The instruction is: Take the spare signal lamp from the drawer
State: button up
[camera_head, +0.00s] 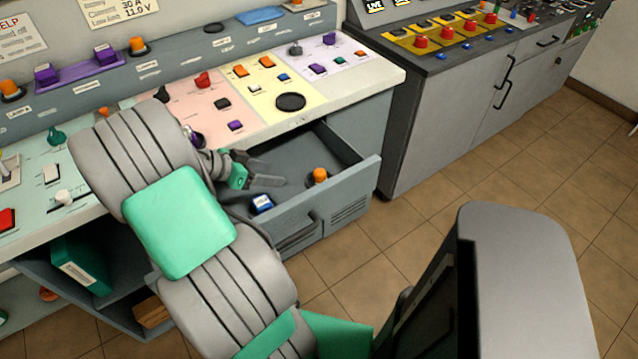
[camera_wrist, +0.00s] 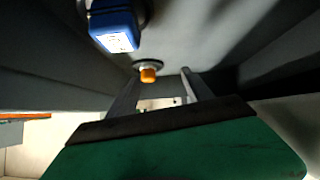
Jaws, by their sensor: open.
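The drawer (camera_head: 345,196) under the console is pulled open. Inside it stands an orange-topped lamp (camera_head: 320,176) on a dark round base, near the front right corner. A blue block with a white label (camera_head: 262,204) lies in the drawer to the left of the lamp. My gripper (camera_head: 283,172) is inside the drawer opening, to the left of the lamp, with its fingers apart and nothing between them. In the wrist view the orange lamp (camera_wrist: 148,74) shows beyond the fingertips and the blue block (camera_wrist: 113,27) is at the upper left. The gap between lamp and fingers is hard to judge.
The console top (camera_head: 375,85) overhangs the back of the drawer. The drawer's front panel and side walls stand close around my gripper. A second grey cabinet (camera_head: 450,130) stands to the right. The tiled floor (camera_head: 425,205) between is clear.

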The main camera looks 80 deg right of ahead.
aim_at(315, 173)
jog(key=s+d+m+g, duration=0.1)
jog(key=s, duration=0.1)
jog(key=s+d+f+m+g, duration=0.1)
jog(key=s, duration=0.2)
jog(key=s+d+m+g, duration=0.1)
jog(key=s, duration=0.1)
jog(key=shift+s+d+f, duration=0.1)
jog(key=shift+s+f, duration=0.1)
jog(key=x, duration=0.4)
jog(key=f+x, duration=0.1)
jog(key=x, duration=0.1)
jog(key=shift+w+d, duration=0.2)
jog(key=shift+w, duration=0.2)
grip_shut()
